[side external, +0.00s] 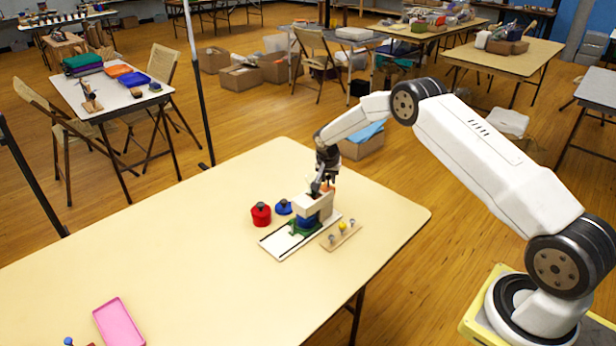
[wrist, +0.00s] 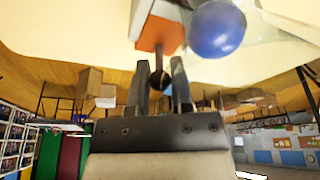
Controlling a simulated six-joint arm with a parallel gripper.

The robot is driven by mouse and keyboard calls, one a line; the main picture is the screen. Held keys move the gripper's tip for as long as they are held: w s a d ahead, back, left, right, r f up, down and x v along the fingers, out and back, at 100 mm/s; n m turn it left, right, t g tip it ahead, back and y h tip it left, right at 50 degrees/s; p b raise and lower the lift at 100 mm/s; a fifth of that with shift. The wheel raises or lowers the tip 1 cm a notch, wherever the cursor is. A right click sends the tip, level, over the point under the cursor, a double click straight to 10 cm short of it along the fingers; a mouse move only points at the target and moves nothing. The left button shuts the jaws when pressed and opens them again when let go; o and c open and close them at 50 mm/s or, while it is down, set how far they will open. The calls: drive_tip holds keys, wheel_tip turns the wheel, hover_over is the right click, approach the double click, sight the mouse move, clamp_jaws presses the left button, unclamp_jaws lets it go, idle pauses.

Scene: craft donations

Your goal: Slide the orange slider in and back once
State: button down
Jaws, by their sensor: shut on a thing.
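The orange slider (wrist: 160,34) sticks out of a white block (wrist: 146,10) in the wrist view and has a dark knob on its end. My gripper (wrist: 160,68) has its two fingers on either side of that knob and is shut on it. In the side view, my gripper (side external: 317,187) is at the top of the white block (side external: 316,203), and only a bit of the orange slider (side external: 331,188) shows beside it. How far the slider is in cannot be told.
The block stands by a white railed board (side external: 278,244) with blue and green parts. A red lidded pot (side external: 261,215) and a blue one (side external: 283,208) are left. A wooden strip with knobs (side external: 331,243) lies right. A pink tray (side external: 119,322) is front left. The table's middle is clear.

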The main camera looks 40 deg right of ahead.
sight(323, 189)
drive_tip(key=shift+a, duration=1.1)
drive_tip(key=shift+a+f, duration=0.1)
drive_tip(key=shift+a, duration=0.3)
idle(0.5)
drive_tip(key=c, duration=0.6)
unclamp_jaws()
drive_tip(key=shift+s, duration=0.1)
drive_tip(key=shift+r, duration=3.05)
drive_tip(key=shift+d+r, duration=0.1)
drive_tip(key=shift+r, duration=0.75)
